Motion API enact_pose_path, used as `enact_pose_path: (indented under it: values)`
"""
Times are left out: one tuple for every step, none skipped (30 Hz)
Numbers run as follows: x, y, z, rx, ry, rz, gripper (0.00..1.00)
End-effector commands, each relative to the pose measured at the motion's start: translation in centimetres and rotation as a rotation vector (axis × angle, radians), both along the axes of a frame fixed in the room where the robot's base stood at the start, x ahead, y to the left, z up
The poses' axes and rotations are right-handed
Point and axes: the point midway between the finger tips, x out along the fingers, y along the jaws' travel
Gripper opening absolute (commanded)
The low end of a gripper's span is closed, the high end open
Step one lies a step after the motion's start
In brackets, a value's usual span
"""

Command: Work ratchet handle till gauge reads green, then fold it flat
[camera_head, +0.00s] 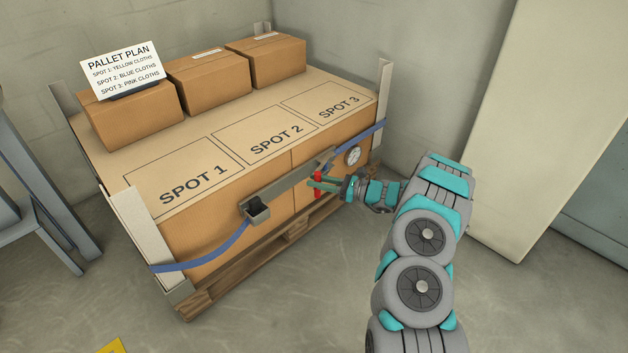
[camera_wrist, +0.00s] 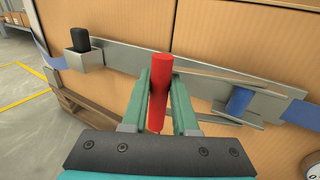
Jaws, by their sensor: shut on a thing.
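The red grip of the ratchet handle (camera_wrist: 159,84) stands between the green fingers of my gripper (camera_wrist: 160,100) in the wrist view. My gripper is shut on it. In the head view my gripper (camera_head: 322,184) is at the front of the load, just right of its middle. The metal ratchet plate (camera_head: 287,193) runs along the carton face, with a blue strap (camera_head: 215,252) at each end. A round white gauge (camera_head: 353,156) sits right of the handle; its needle and colours are too small to read. The blue strap winding (camera_wrist: 239,100) shows right of the grip.
The load top has marked areas SPOT 1, SPOT 2 and SPOT 3, all bare. Several cartons (camera_head: 208,82) and a pallet plan sign (camera_head: 121,67) stand at the back. A black-topped bracket (camera_head: 257,210) sticks out left of my gripper. The floor in front is clear.

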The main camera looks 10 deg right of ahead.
Motion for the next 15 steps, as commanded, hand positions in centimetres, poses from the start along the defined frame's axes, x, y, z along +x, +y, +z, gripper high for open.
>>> enact_pose_path:
  values:
    - [-0.1,-0.2,0.0,0.001,-0.001,-0.004,0.0]
    - [-0.2,-0.4,0.0,0.001,-0.001,-0.005,0.0]
    - [-0.3,-0.6,0.0,0.001,-0.001,-0.007,0.0]
    - [-0.4,-0.8,0.0,0.001,-0.001,-0.01,0.0]
    - [-0.4,-1.0,0.0,0.001,-0.001,-0.012,0.0]
    - [-0.5,-1.3,0.0,0.001,-0.001,-0.013,0.0]
    - [-0.6,-1.5,-0.1,0.0,0.0,-0.013,0.0]
    - [-0.7,-1.7,-0.1,-0.001,-0.001,-0.014,0.0]
    - [-0.8,-2.1,-0.1,-0.001,-0.001,-0.015,0.0]
    - [-0.8,-2.4,-0.1,-0.001,-0.002,-0.015,0.0]
    - [-0.9,-2.7,-0.1,-0.001,-0.002,-0.015,0.0]
    - [-1.0,-3.0,-0.1,-0.001,-0.002,-0.016,0.0]
    - [-1.0,-3.3,-0.1,-0.001,-0.001,-0.016,0.0]
    - [-1.1,-3.5,-0.1,-0.001,0.0,-0.015,0.0]
    - [-1.1,-3.8,-0.2,-0.001,0.0,-0.015,0.0]
